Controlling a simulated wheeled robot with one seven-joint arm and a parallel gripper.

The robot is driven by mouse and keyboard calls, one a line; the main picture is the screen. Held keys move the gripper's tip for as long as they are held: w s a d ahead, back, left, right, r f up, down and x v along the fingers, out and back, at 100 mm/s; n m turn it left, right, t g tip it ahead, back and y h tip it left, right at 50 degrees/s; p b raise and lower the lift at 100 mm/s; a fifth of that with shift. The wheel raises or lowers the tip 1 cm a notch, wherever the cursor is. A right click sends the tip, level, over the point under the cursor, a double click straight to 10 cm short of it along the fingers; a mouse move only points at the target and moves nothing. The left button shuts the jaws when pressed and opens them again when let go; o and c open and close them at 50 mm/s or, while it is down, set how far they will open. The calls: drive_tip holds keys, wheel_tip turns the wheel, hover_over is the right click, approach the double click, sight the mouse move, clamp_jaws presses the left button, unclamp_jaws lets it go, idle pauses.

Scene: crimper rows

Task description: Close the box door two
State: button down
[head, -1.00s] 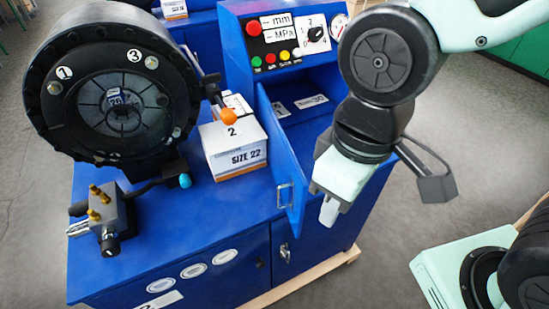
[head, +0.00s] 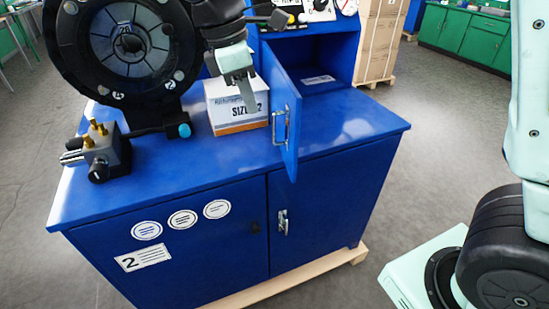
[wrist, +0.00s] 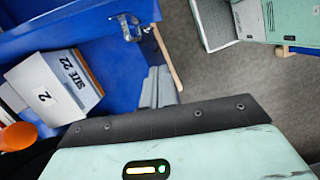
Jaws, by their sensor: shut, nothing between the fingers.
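The blue box door (head: 284,112) stands open, swung out toward me from the open compartment (head: 325,78) of the blue machine marked 2. Its metal handle (head: 281,127) is on the door's left face. In the wrist view the door (wrist: 85,22) shows at the top, with its handle (wrist: 127,28). My gripper (head: 250,106) is shut and empty, pointing down on the left of the door, in front of the white SIZE 22 box. In the wrist view its fingers (wrist: 159,86) show below the handle, apart from it.
The SIZE 22 box (head: 226,118) stands on the blue worktop (head: 215,160) close to my gripper. The large black crimper head (head: 75,50) and a small valve block (head: 105,155) are at the left. The worktop right of the door is clear.

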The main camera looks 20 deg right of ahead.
drive_tip(key=s+d+f+p, duration=0.1)
drive_tip(key=d+f, duration=0.5)
drive_tip(key=f, duration=0.3)
drive_tip(key=shift+s+f, duration=0.15)
drive_tip(key=shift+f, duration=0.05)
drive_tip(key=shift+d, duration=0.25)
